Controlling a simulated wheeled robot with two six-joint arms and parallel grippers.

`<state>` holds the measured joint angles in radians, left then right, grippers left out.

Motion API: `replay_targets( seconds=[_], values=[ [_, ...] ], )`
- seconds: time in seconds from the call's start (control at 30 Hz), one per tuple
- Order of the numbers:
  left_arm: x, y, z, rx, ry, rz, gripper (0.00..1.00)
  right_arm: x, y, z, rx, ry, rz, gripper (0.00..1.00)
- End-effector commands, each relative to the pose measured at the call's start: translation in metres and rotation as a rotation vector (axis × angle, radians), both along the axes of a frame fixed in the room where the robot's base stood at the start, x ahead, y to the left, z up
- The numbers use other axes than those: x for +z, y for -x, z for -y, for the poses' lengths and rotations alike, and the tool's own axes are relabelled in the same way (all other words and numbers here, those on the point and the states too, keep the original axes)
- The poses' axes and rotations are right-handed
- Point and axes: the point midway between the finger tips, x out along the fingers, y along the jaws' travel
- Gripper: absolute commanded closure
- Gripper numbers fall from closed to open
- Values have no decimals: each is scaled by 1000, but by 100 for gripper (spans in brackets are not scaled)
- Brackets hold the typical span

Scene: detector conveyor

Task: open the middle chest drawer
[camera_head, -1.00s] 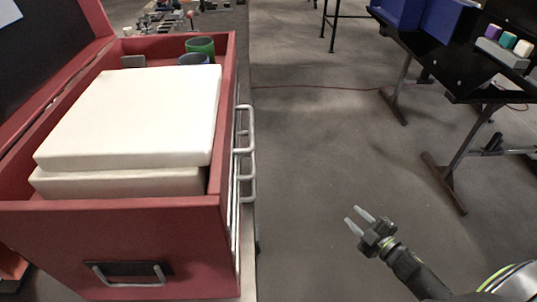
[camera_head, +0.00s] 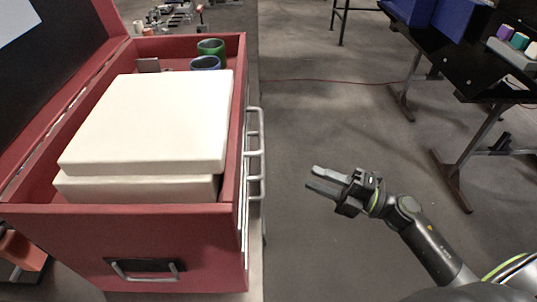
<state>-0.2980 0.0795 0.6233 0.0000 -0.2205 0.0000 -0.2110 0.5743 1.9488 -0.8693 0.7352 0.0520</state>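A red tool chest (camera_head: 180,240) stands at the left with its lid raised. Silver bar handles (camera_head: 256,150) of its drawers stick out along its right side, one below another. The drawer fronts are seen almost edge-on, so I cannot tell the middle drawer clearly; none stands out visibly. My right gripper (camera_head: 314,178) is to the right of the handles, apart from them, with its fingers pointing left toward the chest. Its two fingers are apart with nothing between them. My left gripper is not in view.
Two stacked white boxes (camera_head: 150,120), a green cup (camera_head: 211,48) and a blue cup (camera_head: 205,63) are in the chest's open top. A black bench (camera_head: 450,55) with blue bins (camera_head: 462,20) stands at the upper right.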

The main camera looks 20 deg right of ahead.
Motion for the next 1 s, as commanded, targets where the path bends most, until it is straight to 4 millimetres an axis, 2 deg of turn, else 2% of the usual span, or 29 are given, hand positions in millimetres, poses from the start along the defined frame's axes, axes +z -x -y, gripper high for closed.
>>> replay_targets(
  seconds=[0.1, 0.6, 0.8, 1.0],
  values=[
    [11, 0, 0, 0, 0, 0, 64, 8, -12, -15, -2, -5, 3, 67],
    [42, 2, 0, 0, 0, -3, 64, 21, -62, -77, -2, -5, 0, 67],
    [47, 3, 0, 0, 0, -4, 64, 22, -75, -92, -2, -3, -1, 67],
    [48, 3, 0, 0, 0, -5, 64, 22, -77, -96, -2, -1, -1, 67]
  ],
)
